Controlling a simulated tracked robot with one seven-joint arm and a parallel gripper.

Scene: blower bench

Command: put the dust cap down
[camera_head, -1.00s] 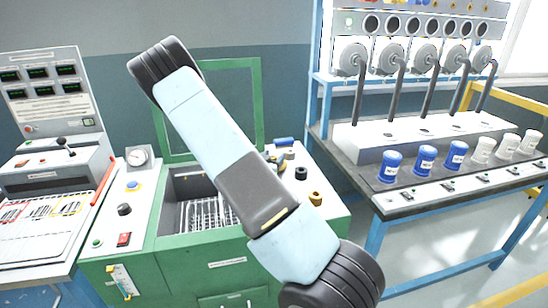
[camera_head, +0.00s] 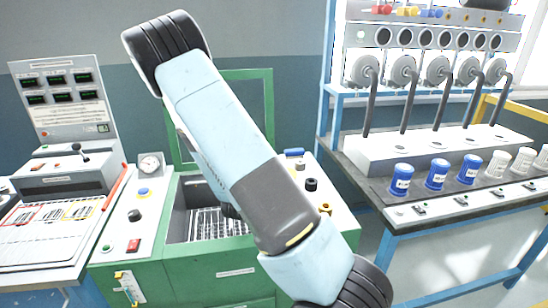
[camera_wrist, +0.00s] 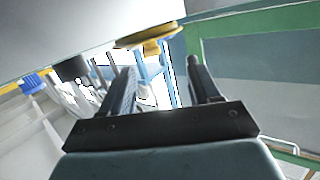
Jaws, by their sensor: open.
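My gripper (camera_wrist: 160,66) is open in the wrist view, with nothing visible between its fingers. A yellow, disc-topped piece (camera_wrist: 148,34) lies beyond the fingertips, against a pale surface; I cannot tell whether it is the dust cap. In the head view a small brass-yellow piece (camera_head: 325,208) sits on the right top panel of the green machine (camera_head: 215,262), next to a black knob (camera_head: 311,184). My arm hides my gripper and part of this panel in the head view. No piece can be surely named as the dust cap.
A bench (camera_head: 480,207) at right carries blue jars (camera_head: 437,174), white jars and upright hoses. A console (camera_head: 62,165) stands left. The green machine has a sunken grated bay (camera_head: 206,218) and a gauge (camera_head: 150,165). A blue piece (camera_head: 294,152) lies behind the knob.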

